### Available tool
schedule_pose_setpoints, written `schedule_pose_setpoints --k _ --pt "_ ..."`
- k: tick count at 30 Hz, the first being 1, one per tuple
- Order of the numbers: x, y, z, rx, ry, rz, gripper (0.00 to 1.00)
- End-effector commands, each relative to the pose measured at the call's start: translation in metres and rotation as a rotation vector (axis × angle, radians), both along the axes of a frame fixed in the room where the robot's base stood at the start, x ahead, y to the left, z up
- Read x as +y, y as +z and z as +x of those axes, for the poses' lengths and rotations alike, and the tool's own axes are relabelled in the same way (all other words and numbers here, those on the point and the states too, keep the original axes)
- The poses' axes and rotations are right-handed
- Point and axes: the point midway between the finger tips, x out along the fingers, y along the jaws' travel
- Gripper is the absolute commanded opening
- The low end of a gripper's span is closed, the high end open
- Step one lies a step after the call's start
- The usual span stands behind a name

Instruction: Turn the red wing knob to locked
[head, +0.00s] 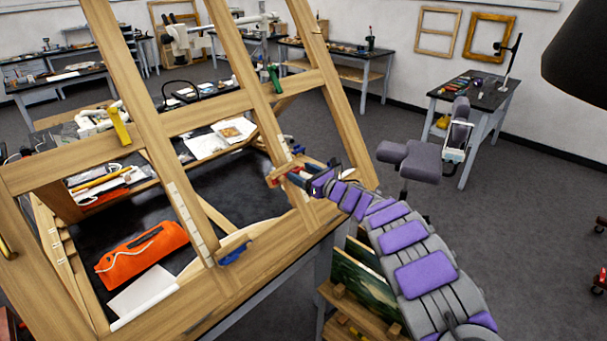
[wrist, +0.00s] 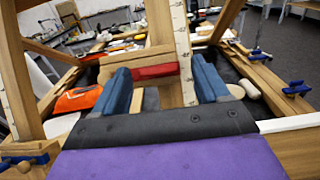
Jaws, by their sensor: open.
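The red wing knob (wrist: 155,71) shows in the wrist view as a flat red bar lying crosswise on the wooden easel frame. Its left end is close to my left finger, and its right end is near the upright with a measuring scale. My gripper (wrist: 163,84) is open, with one blue finger on each side of the knob. I cannot tell whether either finger touches it. In the head view my gripper (head: 290,176) is at the easel's right upright, and a small red part of the knob (head: 274,178) shows beside it. The locked marking is not visible.
The slanted wooden easel frame (head: 215,112) fills the left and middle. Blue clamp knobs (wrist: 296,88) sit on nearby rails. An orange pouch (head: 142,250) lies on the dark table behind the frame. A grey stool (head: 410,160) stands right of my arm. Open floor lies farther right.

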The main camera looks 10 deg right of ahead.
Motion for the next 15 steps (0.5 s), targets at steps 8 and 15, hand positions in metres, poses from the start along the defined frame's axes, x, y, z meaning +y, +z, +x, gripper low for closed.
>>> schedule_pose_setpoints --k 8,15 --pt "-0.0003 0.0001 0.0 0.0 0.0 0.0 0.55" --pt "-0.0005 0.0001 0.0001 0.0 -0.001 0.0 0.32"
